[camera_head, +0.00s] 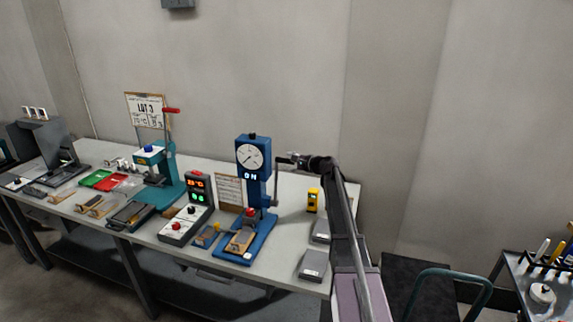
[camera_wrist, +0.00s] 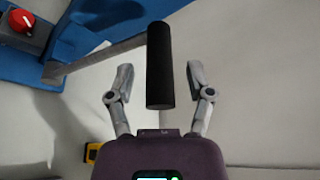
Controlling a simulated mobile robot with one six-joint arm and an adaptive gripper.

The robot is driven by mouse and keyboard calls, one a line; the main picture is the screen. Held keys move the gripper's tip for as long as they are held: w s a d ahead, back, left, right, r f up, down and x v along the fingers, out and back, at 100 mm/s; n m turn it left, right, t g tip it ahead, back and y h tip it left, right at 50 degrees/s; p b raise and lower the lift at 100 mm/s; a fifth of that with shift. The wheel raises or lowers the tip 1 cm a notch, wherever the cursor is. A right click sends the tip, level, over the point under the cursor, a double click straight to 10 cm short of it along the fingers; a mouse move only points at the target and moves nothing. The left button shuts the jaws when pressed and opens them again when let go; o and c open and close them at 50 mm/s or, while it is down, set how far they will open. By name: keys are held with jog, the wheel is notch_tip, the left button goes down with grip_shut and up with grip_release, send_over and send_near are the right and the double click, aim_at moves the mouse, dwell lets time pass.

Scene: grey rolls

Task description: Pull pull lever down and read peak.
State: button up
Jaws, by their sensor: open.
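The blue peel tester (camera_head: 257,190) stands on the bench with a round white dial (camera_head: 250,156) and a small lit display that seems to read 0 N. Its pull lever (camera_head: 276,188) is a grey bar on the right side, pointing up. In the wrist view the lever's black cylindrical handle (camera_wrist: 160,45) lies between the fingers of my gripper (camera_wrist: 160,80). My gripper is open, with a gap on each side of the handle. The grey lever bar (camera_wrist: 95,60) runs left to the blue body. In the head view my gripper (camera_head: 284,159) is at the lever's top.
A yellow device (camera_head: 313,200) and two grey boxes (camera_head: 313,265) are on the bench right of the tester. A controller with red and green lights (camera_head: 198,205) and a teal press (camera_head: 160,170) stand to its left. A grey wall is behind.

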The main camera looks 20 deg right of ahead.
jog(key=shift+w+a+f, duration=0.1)
jog(key=shift+w+a, duration=0.2)
jog(key=shift+w, duration=0.15)
grip_shut()
jog(key=shift+a, duration=0.2)
